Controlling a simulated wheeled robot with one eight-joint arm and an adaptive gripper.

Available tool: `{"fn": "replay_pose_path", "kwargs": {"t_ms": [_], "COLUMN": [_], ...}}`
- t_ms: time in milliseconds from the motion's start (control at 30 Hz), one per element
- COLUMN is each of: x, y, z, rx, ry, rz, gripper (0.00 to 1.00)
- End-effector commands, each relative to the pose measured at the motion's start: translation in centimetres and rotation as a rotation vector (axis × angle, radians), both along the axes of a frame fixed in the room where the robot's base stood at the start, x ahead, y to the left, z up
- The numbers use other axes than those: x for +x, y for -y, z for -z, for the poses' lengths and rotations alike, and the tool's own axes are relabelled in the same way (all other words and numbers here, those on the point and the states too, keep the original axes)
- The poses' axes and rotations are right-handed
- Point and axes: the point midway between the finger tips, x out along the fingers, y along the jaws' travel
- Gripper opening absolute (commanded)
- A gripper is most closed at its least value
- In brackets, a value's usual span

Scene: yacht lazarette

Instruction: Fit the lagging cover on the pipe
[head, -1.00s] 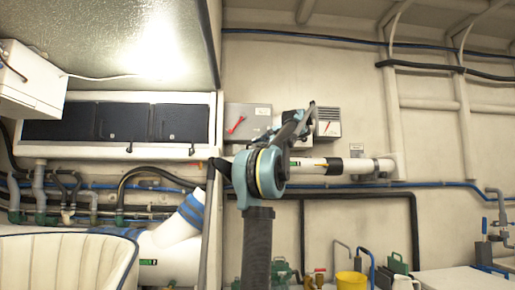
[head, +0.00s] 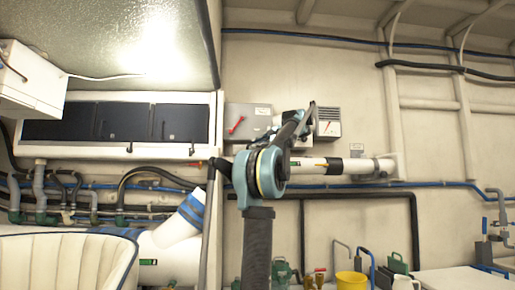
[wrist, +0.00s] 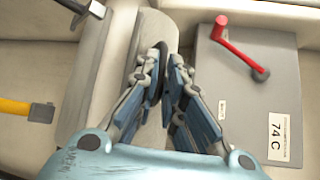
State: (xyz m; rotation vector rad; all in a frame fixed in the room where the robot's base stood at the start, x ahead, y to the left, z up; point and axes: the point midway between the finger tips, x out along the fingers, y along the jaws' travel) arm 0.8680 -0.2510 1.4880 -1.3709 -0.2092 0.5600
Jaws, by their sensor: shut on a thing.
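The white pipe (head: 362,166) runs level along the back wall in the head view, with a black band and a bracket at its right end. My arm hides its left part. My gripper (wrist: 164,62) is shut, its fingertips close together on a pale grey, rounded long piece, which appears to be the lagging cover (wrist: 158,32). The fingers hide the lower part of this piece, and its contact with the pipe cannot be made out. In the head view my gripper (head: 268,133) is mostly behind my arm, and the cover cannot be picked out.
A grey box (head: 247,122) with a red lever is on the wall; it shows close beside my gripper in the wrist view (wrist: 240,110). A vented box (head: 328,122) is to its right. Blue and black hoses run along the wall. A yellow bucket (head: 351,281) stands below.

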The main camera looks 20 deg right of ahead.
Motion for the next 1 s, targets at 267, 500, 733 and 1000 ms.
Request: {"fn": "replay_pose_path", "kwargs": {"t_ms": [267, 500, 733, 1000], "x": [0.0, 0.0, 0.0, 0.0], "y": [0.0, 0.0, 0.0, 0.0], "z": [0.3, 0.7, 1.1, 1.5], "rx": [0.0, 0.0, 0.0, 0.0], "ry": [0.001, 0.001, 0.001, 0.001], "rz": [0.0, 0.0, 0.0, 0.0], "gripper": [0.0, 0.0, 0.0, 0.0]}}
